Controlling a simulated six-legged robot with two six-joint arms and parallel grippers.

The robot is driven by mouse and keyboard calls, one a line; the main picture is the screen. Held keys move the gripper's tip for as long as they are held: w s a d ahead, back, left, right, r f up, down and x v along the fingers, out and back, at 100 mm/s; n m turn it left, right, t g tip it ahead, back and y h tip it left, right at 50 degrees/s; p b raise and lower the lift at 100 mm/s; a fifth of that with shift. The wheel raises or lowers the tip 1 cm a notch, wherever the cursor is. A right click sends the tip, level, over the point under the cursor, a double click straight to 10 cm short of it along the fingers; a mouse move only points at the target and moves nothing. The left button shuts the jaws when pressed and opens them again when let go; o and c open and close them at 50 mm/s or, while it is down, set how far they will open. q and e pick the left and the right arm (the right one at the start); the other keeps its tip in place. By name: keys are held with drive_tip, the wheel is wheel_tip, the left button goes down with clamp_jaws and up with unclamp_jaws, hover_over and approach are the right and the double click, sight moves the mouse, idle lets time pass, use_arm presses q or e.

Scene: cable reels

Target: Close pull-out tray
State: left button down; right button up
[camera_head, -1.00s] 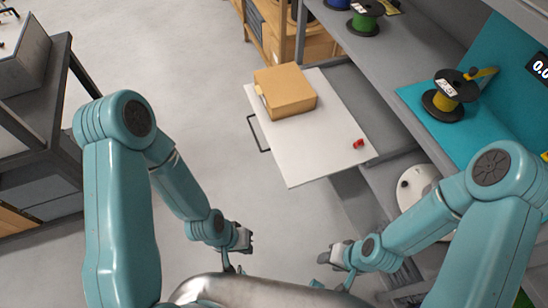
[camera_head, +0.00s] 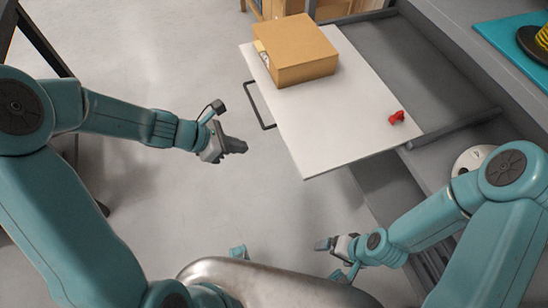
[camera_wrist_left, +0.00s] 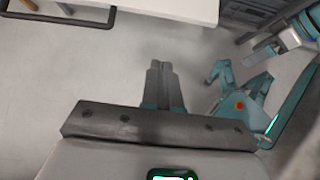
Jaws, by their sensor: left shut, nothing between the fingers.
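The pull-out tray (camera_head: 330,135) is a white board that sticks out from the grey workbench. Its dark bar handle (camera_head: 260,105) is on the left edge. A cardboard box (camera_head: 297,52) and a small red object (camera_head: 396,117) rest on the tray. My left gripper (camera_head: 240,147) is shut and empty, to the lower left of the handle and apart from it. In the left wrist view its fingers (camera_wrist_left: 163,82) are together over bare floor, with the handle (camera_wrist_left: 62,10) at the top left. My right gripper (camera_head: 322,244) is low, below the tray; its finger gap is too small to judge.
The grey workbench (camera_head: 480,60) stands on the right, with a teal mat (camera_head: 500,40) and a yellow cable reel (camera_head: 535,42) on top. A white reel (camera_head: 472,160) sits on a lower shelf. Open floor (camera_head: 170,60) lies left of the tray.

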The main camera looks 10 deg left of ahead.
use_arm(q)
drive_tip(key=w+d+r+b+x, duration=0.1)
drive_tip(key=b+x, duration=0.3)
drive_tip(key=x, duration=0.8)
drive_tip(key=shift+w+d+r, duration=0.25)
drive_tip(key=shift+d+r, duration=0.1)
drive_tip(key=shift+d, duration=0.25)
